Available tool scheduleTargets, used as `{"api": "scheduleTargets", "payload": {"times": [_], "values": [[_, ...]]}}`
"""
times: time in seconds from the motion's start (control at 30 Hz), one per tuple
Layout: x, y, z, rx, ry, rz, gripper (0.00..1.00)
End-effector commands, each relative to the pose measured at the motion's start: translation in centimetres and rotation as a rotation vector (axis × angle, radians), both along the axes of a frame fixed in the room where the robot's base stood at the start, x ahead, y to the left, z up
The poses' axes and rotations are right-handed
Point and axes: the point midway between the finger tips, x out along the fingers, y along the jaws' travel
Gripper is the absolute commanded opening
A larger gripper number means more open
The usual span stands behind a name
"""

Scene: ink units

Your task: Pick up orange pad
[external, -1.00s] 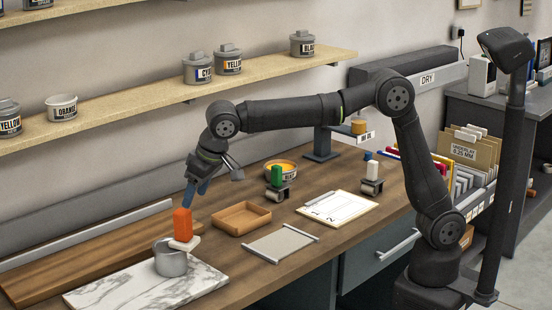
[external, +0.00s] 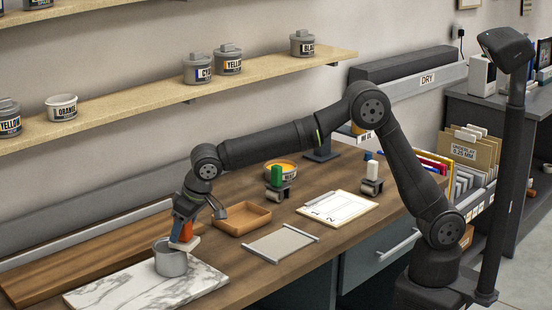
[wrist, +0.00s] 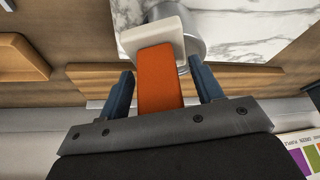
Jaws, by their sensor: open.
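The orange pad has an orange block-shaped handle (external: 186,231) on a white pad (external: 184,244). It rests at the top of a grey metal can (external: 171,263) at the front left of the bench. My gripper (external: 182,220) is open and lowered over the handle, partly hiding it in the external view. In the wrist view my blue fingers (wrist: 160,72) stand on either side of the orange handle (wrist: 160,88), with visible gaps at both sides. The white pad (wrist: 151,40) and part of the can (wrist: 190,42) show beyond the fingertips.
The can stands on a marble slab (external: 120,290). A shallow wooden tray (external: 242,232) is close by on the right. A grey flat plate (external: 282,243), a white card board (external: 338,208) and rollers with green and white handles stand further right. A shelf (external: 130,116) runs above.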

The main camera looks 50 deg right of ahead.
Motion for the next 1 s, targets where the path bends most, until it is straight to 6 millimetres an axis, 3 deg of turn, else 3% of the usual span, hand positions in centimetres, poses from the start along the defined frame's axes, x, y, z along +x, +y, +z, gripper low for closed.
{"api": "scheduleTargets", "payload": {"times": [0.17, 0.4, 0.47, 0.77, 1.0], "values": [[0.0, 0.0, 0.0, 0.0, -0.001, 0.0, 0.58], [0.0, 0.0, 0.1, 0.0, 0.0, 0.0, 0.11], [0.0, 0.0, 0.1, 0.0, -0.001, 0.0, 0.07], [0.0, 0.0, 0.5, 0.001, -0.001, 0.0, 0.07], [0.0, 0.1, 3.3, 0.003, -0.003, 0.001, 0.07]]}}
